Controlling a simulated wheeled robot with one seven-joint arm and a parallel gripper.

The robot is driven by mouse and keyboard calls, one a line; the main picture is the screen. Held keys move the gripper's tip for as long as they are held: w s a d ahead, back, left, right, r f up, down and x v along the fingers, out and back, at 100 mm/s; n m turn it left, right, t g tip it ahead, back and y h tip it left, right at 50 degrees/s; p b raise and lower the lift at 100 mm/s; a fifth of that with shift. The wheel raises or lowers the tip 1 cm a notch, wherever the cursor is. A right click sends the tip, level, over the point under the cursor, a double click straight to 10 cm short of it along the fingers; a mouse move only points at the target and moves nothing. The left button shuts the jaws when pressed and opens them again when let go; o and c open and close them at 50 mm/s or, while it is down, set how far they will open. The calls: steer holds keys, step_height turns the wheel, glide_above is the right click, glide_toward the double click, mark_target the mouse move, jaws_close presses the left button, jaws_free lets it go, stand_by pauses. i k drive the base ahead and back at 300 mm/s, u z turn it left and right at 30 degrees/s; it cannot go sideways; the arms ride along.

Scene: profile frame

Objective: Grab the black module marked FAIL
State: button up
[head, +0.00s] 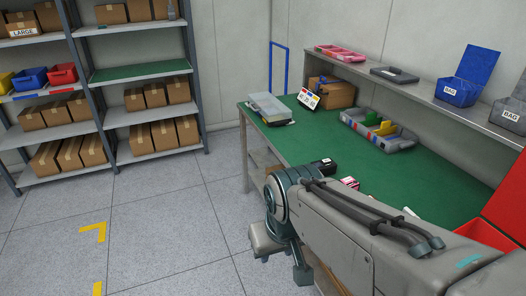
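A small black module (323,166) lies on the green-topped workbench (284,143), just beyond the joint of my arm. A light marking shows on it, too small to read, so I cannot tell whether it says FAIL. A red and white item (349,183) lies nearer, partly hidden behind my arm. A small white piece (411,212) shows by the arm's upper edge. My arm reaches in from the lower right and covers the bench's near edge. My gripper's fingers do not show, and no hold on anything is visible.
A grey tray with coloured dividers (378,131), a cardboard box (332,93) and a clear-lidded case (268,107) stand on the bench. A raised shelf (425,93) holds bins along the back. A red container (507,210) is at right. The floor at left is open.

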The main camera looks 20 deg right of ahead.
mark_target(327, 167)
steer(key=u, duration=0.25)
steer(key=i, duration=0.75)
steer(key=z, duration=0.65)
steer(key=i, duration=0.7)
steer(key=z, duration=0.7)
